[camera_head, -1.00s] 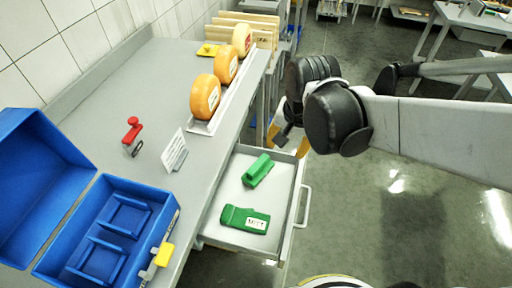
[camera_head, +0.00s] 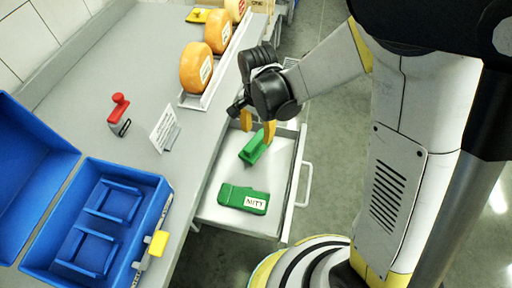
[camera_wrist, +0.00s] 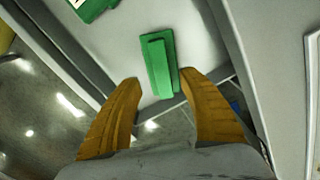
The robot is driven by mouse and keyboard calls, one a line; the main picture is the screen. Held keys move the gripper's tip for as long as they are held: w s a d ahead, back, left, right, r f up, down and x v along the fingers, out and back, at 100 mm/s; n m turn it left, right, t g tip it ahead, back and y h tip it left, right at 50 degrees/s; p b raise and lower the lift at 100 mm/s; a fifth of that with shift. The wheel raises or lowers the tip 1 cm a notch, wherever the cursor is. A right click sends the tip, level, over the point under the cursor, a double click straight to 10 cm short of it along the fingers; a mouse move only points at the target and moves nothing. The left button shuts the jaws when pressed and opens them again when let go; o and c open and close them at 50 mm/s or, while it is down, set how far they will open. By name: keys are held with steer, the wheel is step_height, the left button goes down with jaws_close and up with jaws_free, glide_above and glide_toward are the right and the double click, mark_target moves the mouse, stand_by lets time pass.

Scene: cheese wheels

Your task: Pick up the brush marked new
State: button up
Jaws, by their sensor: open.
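Two green brushes lie in the open drawer (camera_head: 281,175). The nearer brush (camera_head: 232,193) has a white label that seems to read "MITY"; its corner shows at the top left of the wrist view (camera_wrist: 95,7). The farther green brush (camera_head: 254,149) shows no label that I can see, and I cannot read a "new" mark on either. My gripper (camera_head: 258,127) is open and empty, with its yellow fingers pointing down above the farther brush. In the wrist view this brush (camera_wrist: 158,65) lies ahead of and between the open fingertips (camera_wrist: 160,84).
A blue open case (camera_head: 150,192) with a yellow latch stands on the grey bench, left of the drawer. A sign (camera_head: 164,129), a red-handled stamp (camera_head: 119,110) and orange cheese wheels (camera_head: 196,68) on a rack are also there. The drawer's handle (camera_head: 305,185) sticks out right.

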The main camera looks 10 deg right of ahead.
mark_target(256, 140)
steer(key=f+b, duration=0.1)
steer(key=f, duration=0.1)
steer(key=f+b, duration=0.1)
steer(key=f, duration=0.1)
steer(key=shift+w+a+f, duration=0.1)
steer(key=shift+a+f, duration=0.1)
steer(key=shift+f, duration=0.2)
steer(key=shift+r, duration=0.15)
jaws_close()
steer(key=shift+r, duration=0.1)
step_height(256, 140, up, 5)
steer(key=p, duration=0.2)
steer(key=shift+d+f+p, duration=0.1)
steer(key=shift+f+p, duration=0.1)
steer(key=shift+p, duration=0.15)
steer(key=s+d+r+p, duration=0.3)
steer(key=d+r, duration=0.3)
steer(key=d, duration=0.5)
steer(key=shift+s+p, duration=0.3)
steer(key=shift+s, duration=0.1)
steer(key=shift+a+r, duration=0.1)
